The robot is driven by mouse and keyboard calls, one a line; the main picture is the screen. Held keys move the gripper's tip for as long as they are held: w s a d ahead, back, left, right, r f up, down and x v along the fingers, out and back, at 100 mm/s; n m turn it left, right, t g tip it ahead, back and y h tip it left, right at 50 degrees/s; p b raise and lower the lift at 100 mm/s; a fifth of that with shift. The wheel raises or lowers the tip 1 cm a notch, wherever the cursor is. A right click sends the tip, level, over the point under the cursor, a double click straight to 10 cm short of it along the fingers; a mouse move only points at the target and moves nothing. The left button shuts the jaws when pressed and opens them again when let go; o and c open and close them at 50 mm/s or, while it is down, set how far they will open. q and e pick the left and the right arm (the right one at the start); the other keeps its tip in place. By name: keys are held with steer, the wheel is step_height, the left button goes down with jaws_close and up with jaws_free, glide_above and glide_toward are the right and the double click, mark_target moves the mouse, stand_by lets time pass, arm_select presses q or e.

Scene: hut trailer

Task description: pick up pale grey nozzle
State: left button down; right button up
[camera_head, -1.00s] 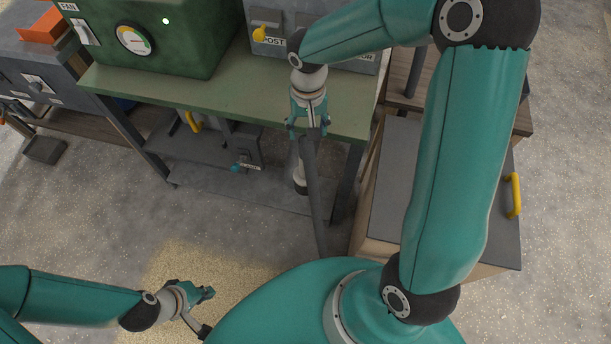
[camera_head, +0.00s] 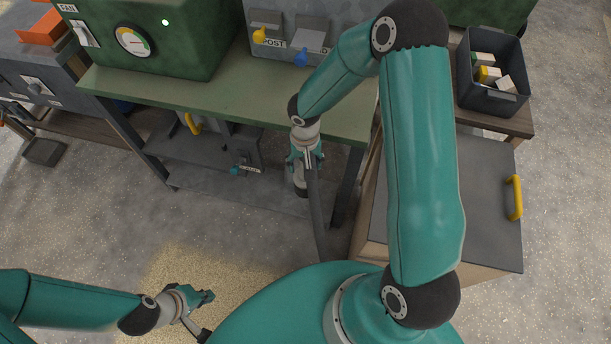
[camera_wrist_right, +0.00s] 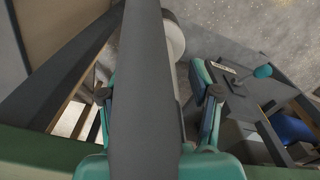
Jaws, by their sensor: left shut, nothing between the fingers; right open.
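A pale grey cylinder, seemingly the nozzle (camera_head: 299,188), shows below the table's front edge, partly hidden by my right gripper. It also shows in the right wrist view (camera_wrist_right: 174,38), partly behind a dark grey bar. My right gripper (camera_head: 305,166) points down just in front of the table edge, above the cylinder. Its fingers (camera_wrist_right: 158,105) are open on either side of the bar in the wrist view, and the cylinder shows beyond them. I cannot tell the exact gap. My left gripper (camera_head: 207,298) is shut and empty, low at the lower left, away from the cylinder.
The green table (camera_head: 230,98) carries a green gauge box (camera_head: 165,62) and a grey box with yellow and blue knobs. Below is a lower shelf (camera_head: 225,185). A cabinet (camera_head: 440,190) with a yellow handle and a dark bin (camera_head: 492,95) stand right.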

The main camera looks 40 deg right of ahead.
steer(key=shift+f, duration=0.85)
steer(key=shift+d, duration=0.1)
jaws_close()
steer(key=shift+r, duration=0.1)
